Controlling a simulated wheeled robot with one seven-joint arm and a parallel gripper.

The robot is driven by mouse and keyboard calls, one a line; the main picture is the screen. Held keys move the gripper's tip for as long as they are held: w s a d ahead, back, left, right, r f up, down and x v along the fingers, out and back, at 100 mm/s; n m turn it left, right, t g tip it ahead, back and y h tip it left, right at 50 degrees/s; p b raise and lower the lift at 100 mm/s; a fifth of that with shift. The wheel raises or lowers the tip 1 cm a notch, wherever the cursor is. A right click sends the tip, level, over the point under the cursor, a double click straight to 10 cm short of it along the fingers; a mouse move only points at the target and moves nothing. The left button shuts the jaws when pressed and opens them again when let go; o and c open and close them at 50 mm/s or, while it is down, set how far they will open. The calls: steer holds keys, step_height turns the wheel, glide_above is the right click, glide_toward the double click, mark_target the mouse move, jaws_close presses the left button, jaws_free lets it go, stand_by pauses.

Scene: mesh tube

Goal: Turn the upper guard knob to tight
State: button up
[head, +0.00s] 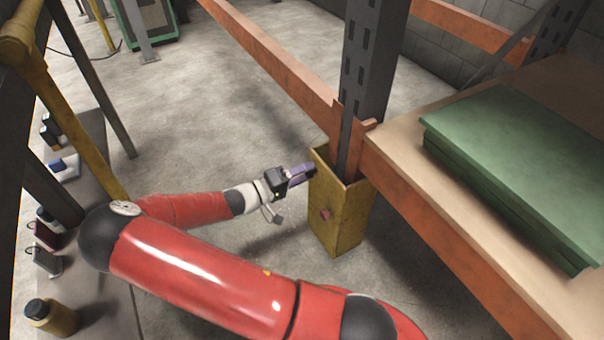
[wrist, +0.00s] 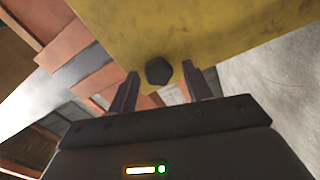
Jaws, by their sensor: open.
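The yellow guard (head: 340,220) stands around the foot of the dark rack post (head: 368,80). A reddish knob (head: 325,214) shows on its near face in the head view. My gripper (head: 306,170) is at the guard's upper left edge in the head view, its fingers pointing at the guard. In the wrist view, a dark, faceted knob (wrist: 158,71) sits at the edge of the yellow guard (wrist: 200,25). It appears between the two open fingers of my gripper (wrist: 160,69), with gaps on both sides. I cannot tell whether the fingertips reach around it. The gripper is empty.
Orange beams (head: 270,60) run from the post. A shelf (head: 440,190) with green panels (head: 520,160) lies at the right. A grey ledge (head: 95,220) with bottles and small items is at the left.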

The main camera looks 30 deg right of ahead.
steer(key=a, duration=0.8)
steer(key=shift+s+p, duration=0.15)
steer(key=shift+p, duration=0.25)
steer(key=shift+d, duration=0.1)
steer(key=s+a+r+n+t+y+p, duration=0.1)
steer(key=s+r+y+p, duration=0.4)
steer(key=r, duration=1.2)
steer(key=s+a+r+n+t+y+p, duration=0.1)
steer(key=s+a+r+t+y+p, duration=0.3)
steer(key=s+r+y, duration=0.9)
step_height(320, 180, up, 4)
steer(key=shift+s+a+r+n+p, duration=0.25)
steer(key=shift+s+n+p, duration=0.15)
steer(key=shift+s+p, duration=0.6)
